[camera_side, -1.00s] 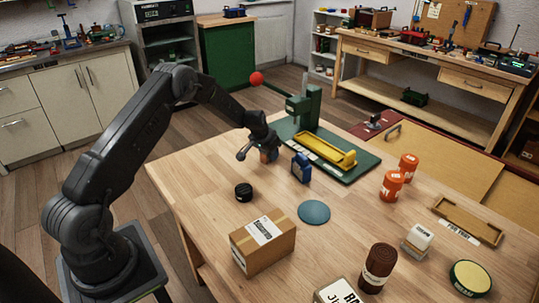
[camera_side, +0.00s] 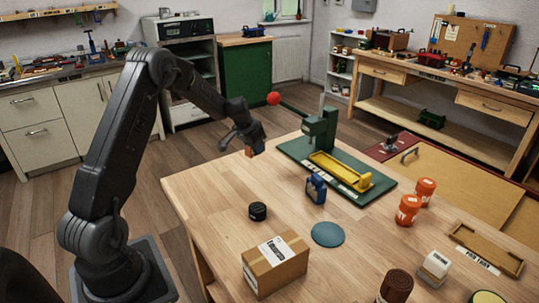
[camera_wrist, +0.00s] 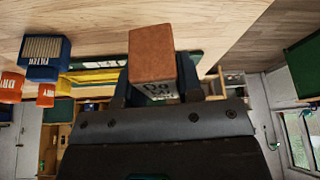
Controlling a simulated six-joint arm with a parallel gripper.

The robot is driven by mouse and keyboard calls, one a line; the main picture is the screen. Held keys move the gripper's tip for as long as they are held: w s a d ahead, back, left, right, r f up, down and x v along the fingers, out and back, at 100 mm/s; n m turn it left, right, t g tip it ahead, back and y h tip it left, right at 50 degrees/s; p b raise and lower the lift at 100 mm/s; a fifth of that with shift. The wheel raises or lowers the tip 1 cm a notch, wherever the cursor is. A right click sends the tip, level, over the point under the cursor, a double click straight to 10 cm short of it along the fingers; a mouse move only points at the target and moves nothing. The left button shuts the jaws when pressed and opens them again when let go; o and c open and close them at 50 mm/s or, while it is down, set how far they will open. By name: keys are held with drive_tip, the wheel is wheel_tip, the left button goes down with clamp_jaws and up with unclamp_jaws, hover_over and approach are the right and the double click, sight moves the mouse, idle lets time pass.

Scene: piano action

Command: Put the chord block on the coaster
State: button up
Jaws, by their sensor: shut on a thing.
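My gripper (camera_side: 250,146) is shut on a small block with a red-brown face, held in the air at the far left edge of the table. In the wrist view the block (camera_wrist: 151,54) sits between the fingers, and dark letters show on its pale label, partly hidden by the gripper. I cannot read the label in full, so I cannot confirm that it is the chord block. The coaster, a flat blue-grey disc (camera_side: 328,234), lies bare on the table to the right of and nearer than my gripper.
A cardboard box (camera_side: 275,264), a black round tin (camera_side: 258,211) and a blue block (camera_side: 316,188) stand around the coaster. A green press (camera_side: 320,132) with a yellow tray (camera_side: 340,172) is behind. Orange jars (camera_side: 408,209) and a wooden tray (camera_side: 475,249) are at right.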

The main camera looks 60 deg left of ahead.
drive_tip(key=shift+s+a+r, duration=0.25)
drive_tip(key=shift+s+r, duration=0.05)
drive_tip(key=shift+s+d+r, duration=0.1)
drive_tip(key=d+m+g+h, duration=0.1)
drive_tip(key=d+m+h, duration=0.3)
drive_tip(key=d+m, duration=0.8)
drive_tip(key=m+g+h, duration=0.1)
drive_tip(key=m+g, duration=0.3)
drive_tip(key=m, duration=0.4)
hover_over(332, 237)
drive_tip(key=a, duration=0.2)
wheel_tip(332, 237, down, 6)
drive_tip(key=shift+d, duration=0.1)
drive_tip(key=shift+d+f, duration=0.2)
drive_tip(key=shift+f, duration=1.9)
